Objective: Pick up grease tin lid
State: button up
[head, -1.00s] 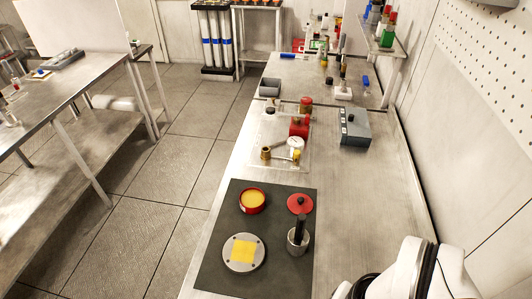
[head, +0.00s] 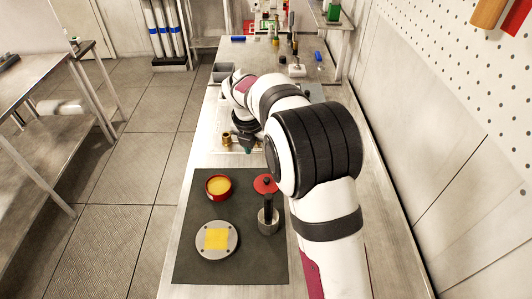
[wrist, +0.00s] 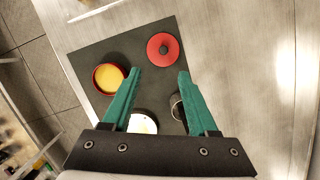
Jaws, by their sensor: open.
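The grease tin lid (head: 264,184) is a red disc with a dark knob, lying on the dark mat (head: 190,262) near its far right corner. In the wrist view the lid (wrist: 163,50) lies whole and unobstructed, beyond my fingertips. The open red grease tin (head: 218,187) with yellow grease is to its left; it also shows in the wrist view (wrist: 108,78). My gripper (wrist: 161,75) is open and empty, its two green fingers spread, apart from the lid. In the head view my gripper (head: 247,147) hangs above the bench beyond the mat, partly hidden by my arm.
A round metal plate with a yellow square (head: 216,239) and a metal cup with a dark handle (head: 268,220) stand on the mat. Brass parts (head: 227,139) lie beyond it. The bench right of the mat is bare in the wrist view.

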aim_at(267, 179)
jog(key=x, duration=1)
jog(key=s+x, duration=0.1)
jog(key=x, duration=0.4)
jog(key=shift+d+f, duration=0.3)
grip_shut()
